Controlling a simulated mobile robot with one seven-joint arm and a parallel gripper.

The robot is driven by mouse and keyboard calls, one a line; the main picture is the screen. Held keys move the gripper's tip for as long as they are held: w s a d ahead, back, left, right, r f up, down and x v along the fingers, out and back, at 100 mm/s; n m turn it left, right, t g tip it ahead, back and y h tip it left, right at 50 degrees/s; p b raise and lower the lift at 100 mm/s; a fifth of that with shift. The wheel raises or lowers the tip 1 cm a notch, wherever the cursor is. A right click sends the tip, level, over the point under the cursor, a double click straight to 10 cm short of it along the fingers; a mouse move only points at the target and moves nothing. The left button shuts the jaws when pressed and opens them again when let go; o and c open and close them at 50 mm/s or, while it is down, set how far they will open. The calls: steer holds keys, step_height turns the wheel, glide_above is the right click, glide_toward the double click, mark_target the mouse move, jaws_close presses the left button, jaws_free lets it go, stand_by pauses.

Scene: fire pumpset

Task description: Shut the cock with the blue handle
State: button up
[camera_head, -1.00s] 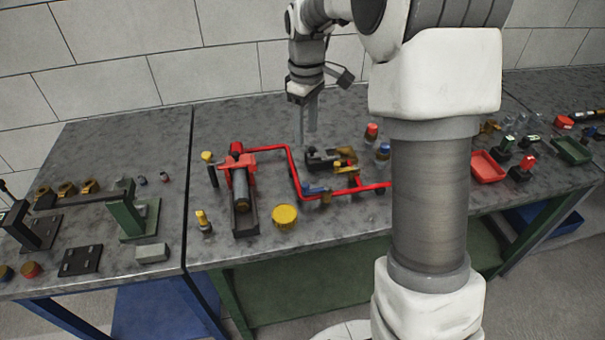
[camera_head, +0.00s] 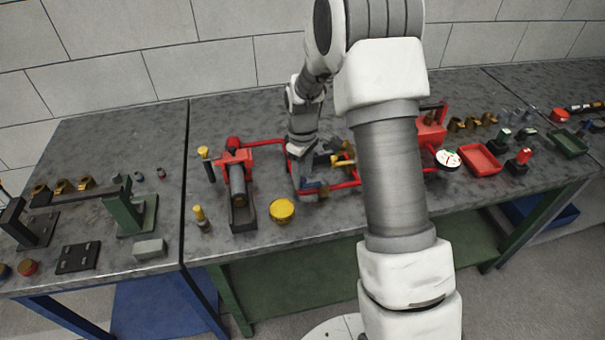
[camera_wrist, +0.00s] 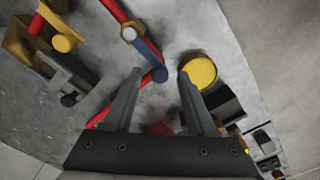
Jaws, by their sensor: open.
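The blue handle (camera_wrist: 149,55) of the cock lies roughly along the red pipe (camera_wrist: 115,11) in the wrist view, with a pale round hub (camera_wrist: 129,33) at one end. In the head view the blue handle (camera_head: 311,186) is small and partly hidden by my arm. My gripper (camera_wrist: 159,72) is open and empty above the pipe. In the wrist view the free end of the handle appears between the fingertips. I cannot tell whether the fingers touch it. My gripper (camera_head: 299,184) also shows in the head view, low beside the handle.
A yellow round cap (camera_head: 282,209) stands on the bench in front of the pipe; it also shows beside the right finger (camera_wrist: 198,72). A red clamp with a grey cylinder (camera_head: 238,185) is to the left. A yellow-handled fitting (camera_head: 342,161) is close on the right. A red tray (camera_head: 479,159) lies further right.

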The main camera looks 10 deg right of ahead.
steer(key=shift+f, duration=0.15)
jaws_close()
stand_by(1.4)
